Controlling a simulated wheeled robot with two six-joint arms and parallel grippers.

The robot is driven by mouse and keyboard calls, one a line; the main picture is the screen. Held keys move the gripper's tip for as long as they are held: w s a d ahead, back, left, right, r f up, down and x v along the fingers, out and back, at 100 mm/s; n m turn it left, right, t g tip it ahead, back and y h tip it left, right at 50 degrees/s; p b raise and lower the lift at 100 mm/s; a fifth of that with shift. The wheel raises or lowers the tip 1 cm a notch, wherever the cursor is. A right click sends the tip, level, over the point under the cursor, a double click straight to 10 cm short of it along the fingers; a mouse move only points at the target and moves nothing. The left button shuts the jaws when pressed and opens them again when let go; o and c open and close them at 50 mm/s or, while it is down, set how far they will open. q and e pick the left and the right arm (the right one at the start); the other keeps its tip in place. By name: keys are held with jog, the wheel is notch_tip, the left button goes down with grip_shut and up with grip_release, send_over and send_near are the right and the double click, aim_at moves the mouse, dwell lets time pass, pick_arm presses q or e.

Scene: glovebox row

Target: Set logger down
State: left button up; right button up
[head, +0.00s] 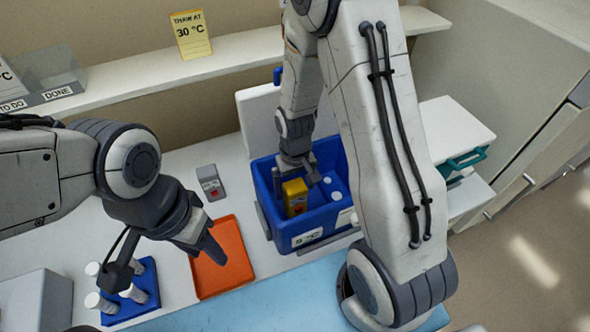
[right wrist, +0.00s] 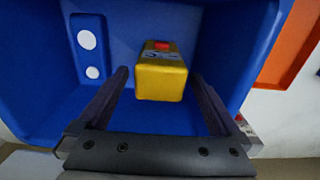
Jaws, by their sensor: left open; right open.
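The yellow logger (head: 295,197) with a red top button stands inside the blue bin (head: 262,185), near its left side. In the right wrist view the logger (right wrist: 161,72) sits between my open fingers, with a gap on each side. My right gripper (head: 298,182) is open and reaches down into the bin at the logger; its fingertips (right wrist: 165,95) do not touch it there. My left gripper (head: 172,258) is open and empty, above the table between the orange tray and the vial rack.
An orange tray (head: 222,262) lies left of the bin. A grey device (head: 210,182) lies behind it. A blue rack (head: 135,305) with several white vials stands at front left. A shelf (head: 130,88) runs along the wall. White-capped items (head: 333,190) are in the bin.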

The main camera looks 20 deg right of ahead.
jog(key=r, duration=0.3)
jog(key=r+b, duration=0.1)
jog(key=r, duration=0.5)
jog(key=shift+s+a+r, duration=0.1)
jog(key=shift+s+a, duration=0.05)
jog(key=shift+a, duration=0.1)
jog(key=s+a+r+n+y, duration=0.1)
jog(key=s+a+r+n, duration=0.4)
jog(key=s, duration=0.4)
jog(key=s+a+r+n, duration=0.2)
jog(key=s+a+r, duration=0.1)
jog(key=s+a, duration=0.5)
jog(key=f+b, duration=0.4)
jog(key=s+d+f+b, duration=0.1)
jog(key=b, duration=0.1)
jog(key=shift+d+f, duration=0.1)
jog(key=shift+f, duration=0.3)
